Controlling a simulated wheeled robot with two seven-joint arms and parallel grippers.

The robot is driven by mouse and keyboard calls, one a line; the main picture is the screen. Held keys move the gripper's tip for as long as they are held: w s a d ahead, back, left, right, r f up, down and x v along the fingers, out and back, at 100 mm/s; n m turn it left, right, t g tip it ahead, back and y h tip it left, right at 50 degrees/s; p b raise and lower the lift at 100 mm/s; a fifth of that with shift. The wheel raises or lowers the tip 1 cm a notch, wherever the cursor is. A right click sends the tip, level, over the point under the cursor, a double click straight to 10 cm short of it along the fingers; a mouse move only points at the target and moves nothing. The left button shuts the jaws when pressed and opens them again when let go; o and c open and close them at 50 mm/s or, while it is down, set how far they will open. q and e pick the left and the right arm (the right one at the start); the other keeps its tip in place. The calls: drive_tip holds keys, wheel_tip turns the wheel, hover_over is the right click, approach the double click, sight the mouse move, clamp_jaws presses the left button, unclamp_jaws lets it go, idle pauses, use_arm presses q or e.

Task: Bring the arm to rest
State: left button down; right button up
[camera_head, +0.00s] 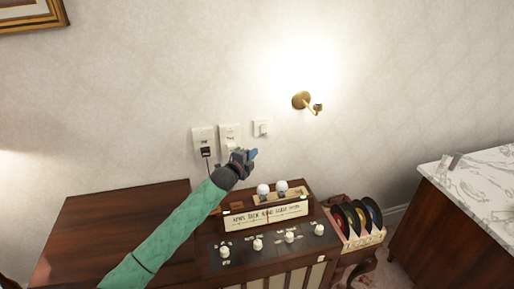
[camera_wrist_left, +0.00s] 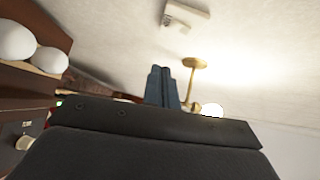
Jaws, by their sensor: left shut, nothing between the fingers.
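My left arm (camera_head: 173,233), in a green sleeve, reaches in from the lower left of the head view. My left gripper (camera_head: 251,155) is shut and empty, in front of the wall above the radio cabinet and just below the wall plates. In the left wrist view its blue fingers (camera_wrist_left: 162,88) are together with nothing between them. My right gripper is in neither view.
A wooden radio (camera_head: 265,215) with several white knobs stands below the gripper, with two pale round objects (camera_head: 272,188) on top. Wall plates (camera_head: 204,140), a brass lamp (camera_head: 302,100), a record rack (camera_head: 357,240) and a marble-topped cabinet (camera_head: 470,180) are nearby.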

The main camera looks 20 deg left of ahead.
use_arm(q)
drive_tip(key=shift+s, duration=0.5)
drive_tip(key=shift+w+a+f, duration=0.1)
drive_tip(key=shift+a, duration=0.05)
